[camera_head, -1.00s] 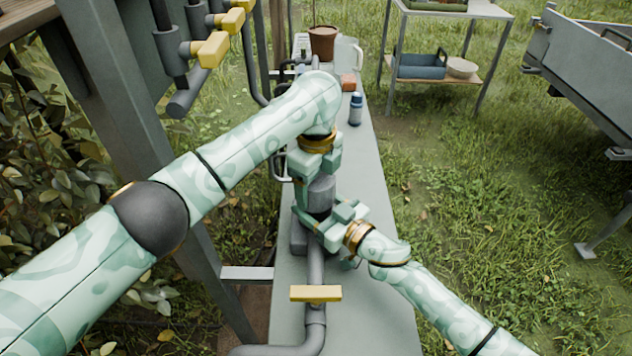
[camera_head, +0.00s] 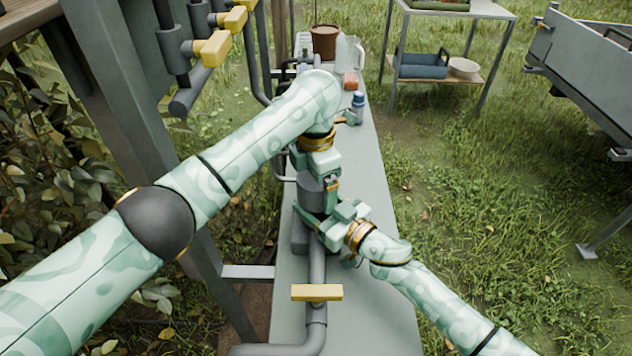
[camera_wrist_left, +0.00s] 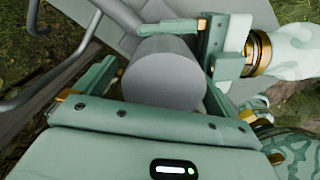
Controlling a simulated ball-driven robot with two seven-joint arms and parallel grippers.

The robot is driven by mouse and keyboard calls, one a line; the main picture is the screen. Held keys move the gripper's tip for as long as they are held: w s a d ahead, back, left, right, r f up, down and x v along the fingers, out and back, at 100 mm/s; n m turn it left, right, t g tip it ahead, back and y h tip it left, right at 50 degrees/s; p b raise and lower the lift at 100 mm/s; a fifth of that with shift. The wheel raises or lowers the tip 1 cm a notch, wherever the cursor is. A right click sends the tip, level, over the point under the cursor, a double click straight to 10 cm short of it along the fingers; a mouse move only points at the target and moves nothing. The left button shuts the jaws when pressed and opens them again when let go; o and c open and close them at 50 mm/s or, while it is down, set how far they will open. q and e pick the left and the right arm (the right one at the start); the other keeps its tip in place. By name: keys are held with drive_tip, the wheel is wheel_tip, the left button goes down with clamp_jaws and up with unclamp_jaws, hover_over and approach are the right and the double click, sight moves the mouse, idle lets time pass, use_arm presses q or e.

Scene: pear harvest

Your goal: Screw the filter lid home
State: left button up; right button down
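The grey filter (camera_head: 313,196), a round cylinder with its lid on top, stands on the pipe over the narrow bench. My left gripper (camera_head: 316,172) points down over it. In the left wrist view the round grey lid (camera_wrist_left: 165,82) lies between its spread fingers, with a gap showing at the left finger; the gripper looks open. My right gripper (camera_head: 331,216) reaches in from the right, lower down, its fingers around the filter housing; its far side is hidden. It also shows in the left wrist view (camera_wrist_left: 180,38). The seam between lid and housing is hidden.
A yellow-handled valve (camera_head: 317,292) sits on the pipe in front. Behind are a blue-capped bottle (camera_head: 357,108), a brown block (camera_head: 350,82), a clear jug (camera_head: 349,52) and a pot (camera_head: 324,42). A post (camera_head: 140,140) stands left.

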use_arm(q)
drive_tip(key=shift+s+d+r, duration=0.1)
drive_tip(key=shift+d, duration=0.05)
drive_tip(key=shift+r, duration=0.35)
wheel_tip(320, 180, up, 11)
use_arm(e)
drive_tip(key=shift+c, duration=1.3)
unclamp_jaws()
drive_tip(key=shift+d, duration=0.1)
use_arm(q)
drive_tip(key=shift+r, duration=0.15)
use_arm(e)
drive_tip(key=shift+s, duration=0.1)
